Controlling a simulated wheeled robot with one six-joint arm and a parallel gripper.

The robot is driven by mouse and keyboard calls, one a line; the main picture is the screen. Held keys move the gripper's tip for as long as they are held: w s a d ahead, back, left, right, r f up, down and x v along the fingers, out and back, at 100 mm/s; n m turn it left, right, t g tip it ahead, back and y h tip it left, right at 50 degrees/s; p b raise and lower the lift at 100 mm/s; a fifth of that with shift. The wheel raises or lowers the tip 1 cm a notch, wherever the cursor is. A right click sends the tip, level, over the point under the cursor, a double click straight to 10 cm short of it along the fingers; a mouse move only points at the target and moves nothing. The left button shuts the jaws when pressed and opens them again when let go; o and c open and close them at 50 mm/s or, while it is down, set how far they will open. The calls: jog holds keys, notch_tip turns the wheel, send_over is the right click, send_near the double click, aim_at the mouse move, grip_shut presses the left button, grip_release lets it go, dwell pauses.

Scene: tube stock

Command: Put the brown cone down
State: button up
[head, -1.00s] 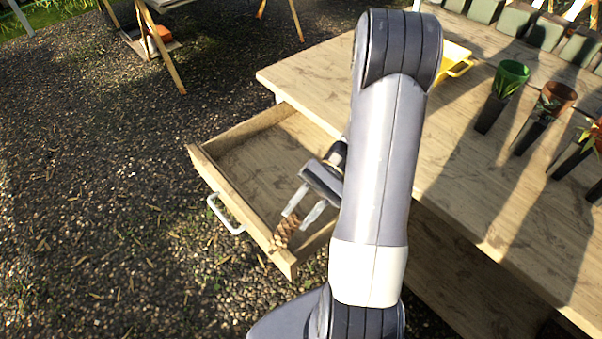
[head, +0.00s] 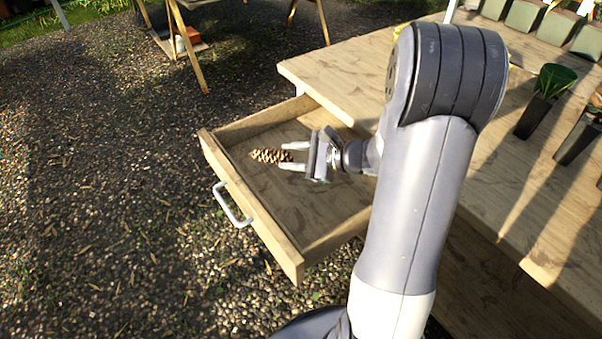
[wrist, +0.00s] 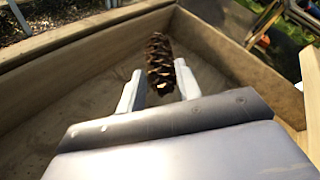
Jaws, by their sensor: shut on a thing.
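The brown cone (head: 270,156) is a scaly pine cone held at the tips of my gripper (head: 293,156). In the head view my gripper points left over the open wooden drawer (head: 318,207), with the cone lying sideways beyond the fingertips. In the wrist view the cone (wrist: 160,65) stands out between the two pale fingers, with drawer walls around it. My gripper is shut on the cone. I cannot tell how high the cone is above the drawer floor.
The drawer has a white handle (head: 232,205) on its front and looks otherwise empty. The wooden table (head: 345,72) is at the right. A dark pot with a green plant (head: 537,112) stands on it. Gravel lies left of the drawer.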

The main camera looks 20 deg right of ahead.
aim_at(293, 181)
notch_tip(293, 181, down, 6)
jog(key=shift+r+b, duration=0.15)
jog(key=shift+b, duration=0.45)
jog(key=shift+r, duration=0.1)
jog(key=o, duration=0.6)
jog(key=shift+o, duration=0.8)
jog(key=shift+r, duration=0.1)
jog(key=p+v, duration=0.1)
jog(key=v, duration=0.6)
jog(key=shift+s+d, duration=0.15)
jog(key=shift+d, duration=0.05)
